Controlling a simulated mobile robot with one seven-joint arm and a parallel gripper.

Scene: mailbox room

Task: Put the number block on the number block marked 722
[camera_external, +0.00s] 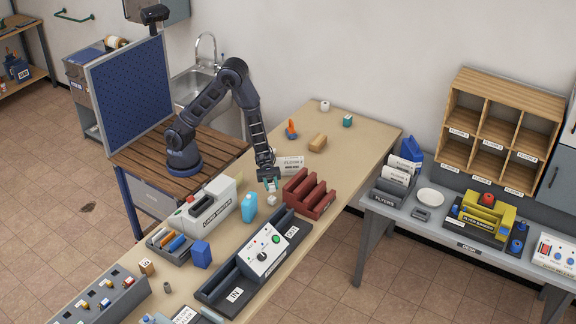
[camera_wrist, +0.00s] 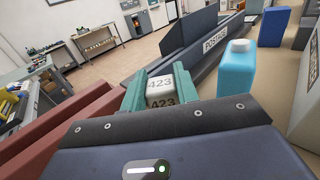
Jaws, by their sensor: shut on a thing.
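My gripper (camera_external: 270,186) is shut on a white number block marked 423 (camera_wrist: 160,90), which sits between the teal fingers in the wrist view. In the external view my gripper points down over the long table, left of the red rack. A small white block (camera_external: 271,200) shows just below the fingertips; I cannot tell whether it is the held one. A small tan block (camera_external: 147,267) with a dark mark stands near the front left of the table; its mark is too small to read. I cannot read 722 anywhere.
The red slotted rack (camera_external: 309,195) is close on the right. A blue bottle (camera_external: 249,208) and the white card sorter (camera_external: 207,207) stand to the left. A grey machine with IN and OUT trays (camera_external: 262,252) lies in front. The table's back right (camera_external: 368,143) is clear.

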